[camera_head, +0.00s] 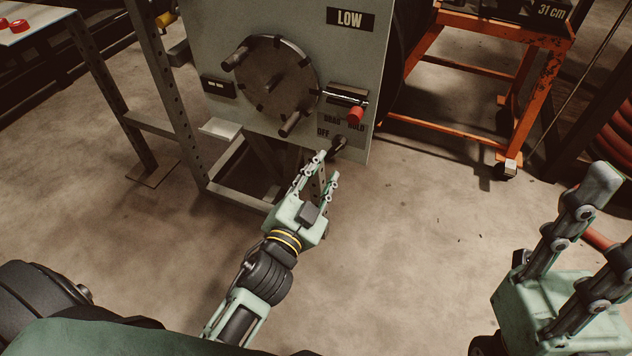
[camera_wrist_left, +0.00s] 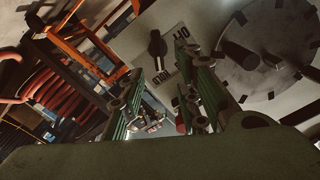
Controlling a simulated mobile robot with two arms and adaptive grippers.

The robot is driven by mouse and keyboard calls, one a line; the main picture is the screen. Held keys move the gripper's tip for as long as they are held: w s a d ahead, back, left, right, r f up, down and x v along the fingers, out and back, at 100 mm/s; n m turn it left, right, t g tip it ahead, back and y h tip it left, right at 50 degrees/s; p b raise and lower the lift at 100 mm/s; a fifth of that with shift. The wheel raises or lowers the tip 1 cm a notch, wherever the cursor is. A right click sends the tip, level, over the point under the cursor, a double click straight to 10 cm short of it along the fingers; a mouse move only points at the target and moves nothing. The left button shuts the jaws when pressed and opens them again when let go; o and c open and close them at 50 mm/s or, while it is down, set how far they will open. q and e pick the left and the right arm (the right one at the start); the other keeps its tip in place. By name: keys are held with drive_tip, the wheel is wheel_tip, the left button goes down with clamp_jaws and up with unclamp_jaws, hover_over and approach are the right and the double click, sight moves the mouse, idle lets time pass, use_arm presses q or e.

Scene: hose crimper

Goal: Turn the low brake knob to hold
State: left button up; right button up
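The low brake knob (camera_head: 338,144) is a small black knob low on the grey panel, near the printed words OFF, DRAG and HOLD. It also shows in the left wrist view (camera_wrist_left: 157,45), between OFF and HOLD lettering. I cannot tell for sure which word it points at. My left gripper (camera_head: 328,165) is open and empty, its fingertips just below and in front of the knob, seemingly not touching it. The two fingers also show apart in the left wrist view (camera_wrist_left: 160,95). My right gripper (camera_head: 612,215) is open and empty at the lower right, far from the panel.
The panel (camera_head: 300,25) carries a LOW label (camera_head: 350,19), a dark round disc (camera_head: 275,78) with protruding handles, and a red-tipped lever (camera_head: 355,115) just above the knob. An orange stand (camera_head: 540,100) is behind at right. The floor in front is clear.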

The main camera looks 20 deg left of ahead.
use_arm(q)
drive_tip(key=shift+s, duration=1.3)
